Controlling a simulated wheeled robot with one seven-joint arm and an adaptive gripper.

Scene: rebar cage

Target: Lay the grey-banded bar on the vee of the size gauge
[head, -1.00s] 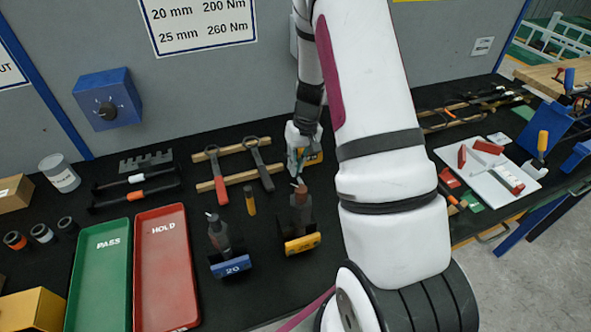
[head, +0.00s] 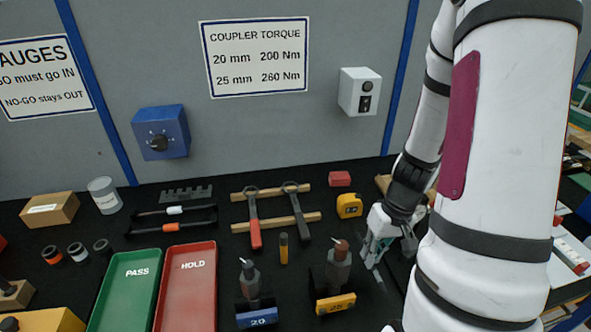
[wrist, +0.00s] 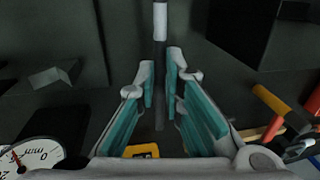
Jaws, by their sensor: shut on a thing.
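My gripper (head: 376,258) is low over the black bench, right of the yellow tape measure. In the wrist view its fingers (wrist: 161,85) are closed in on a dark bar (wrist: 160,50) with a pale grey-white band (wrist: 160,20). In the head view the bar is too dark to make out clearly. A round white dial (wrist: 32,160) with a red needle shows at the lower left of the wrist view; it may belong to the size gauge. I cannot make out a vee.
A tape measure (head: 349,206) and red block (head: 340,179) lie left of my gripper. Two dark tools stand in holders with blue (head: 257,318) and yellow (head: 335,304) fronts.

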